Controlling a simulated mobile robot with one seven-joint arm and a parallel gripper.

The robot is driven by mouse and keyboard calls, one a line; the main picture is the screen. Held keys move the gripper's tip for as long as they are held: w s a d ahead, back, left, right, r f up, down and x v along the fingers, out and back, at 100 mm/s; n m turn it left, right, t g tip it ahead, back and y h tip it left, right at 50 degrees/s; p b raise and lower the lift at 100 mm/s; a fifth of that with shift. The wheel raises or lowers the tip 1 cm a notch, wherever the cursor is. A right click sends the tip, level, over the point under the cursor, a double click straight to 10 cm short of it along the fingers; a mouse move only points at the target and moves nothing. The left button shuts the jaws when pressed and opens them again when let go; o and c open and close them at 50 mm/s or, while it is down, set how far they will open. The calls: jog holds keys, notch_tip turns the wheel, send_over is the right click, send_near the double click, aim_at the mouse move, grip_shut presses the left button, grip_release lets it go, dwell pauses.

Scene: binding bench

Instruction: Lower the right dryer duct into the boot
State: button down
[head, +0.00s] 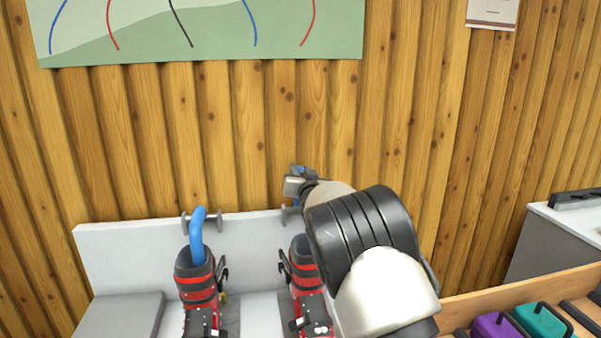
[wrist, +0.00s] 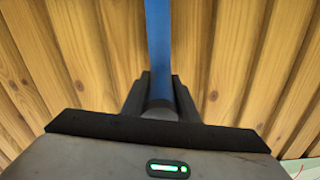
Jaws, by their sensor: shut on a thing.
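My gripper (head: 298,186) is at the bench's back panel, above the right boot (head: 303,250). It is shut on the right dryer duct, a blue tube that runs up between the dark fingers in the wrist view (wrist: 158,45). In the head view only small blue bits of this duct show around the gripper; its lower end is hidden by my arm. The right boot is black and red, upright, and partly covered by my arm.
A left boot (head: 197,286) stands alongside with a blue hooked duct (head: 197,232) in its top. The pale back panel (head: 130,250) is behind both. Purple (head: 496,326) and teal (head: 541,319) items lie in a wooden tray at the right. A grey cabinet stands beyond.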

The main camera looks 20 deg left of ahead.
jog(key=shift+s+f+b, duration=0.1)
jog(key=shift+f+b, duration=0.15)
jog(key=shift+b, duration=0.45)
jog(key=b, duration=0.3)
jog(key=shift+s+d+f+t+b, duration=0.15)
jog(key=shift+s+f+t+b, duration=0.1)
jog(key=shift+s+t+b, duration=0.15)
jog(key=b, duration=0.2)
jog(key=s+t+y+b, duration=0.1)
jog(key=b, duration=0.1)
jog(key=shift+s+d+b, duration=0.15)
jog(key=shift+d+b, duration=0.2)
jog(key=shift+b, duration=0.05)
jog(key=shift+s+d+r+t+b, duration=0.15)
jog(key=shift+s+t+b, duration=0.25)
jog(key=shift+b, duration=0.5)
jog(key=shift+s+r, duration=0.1)
jog(key=shift+r, duration=0.05)
jog(key=c, duration=1.4)
grip_release()
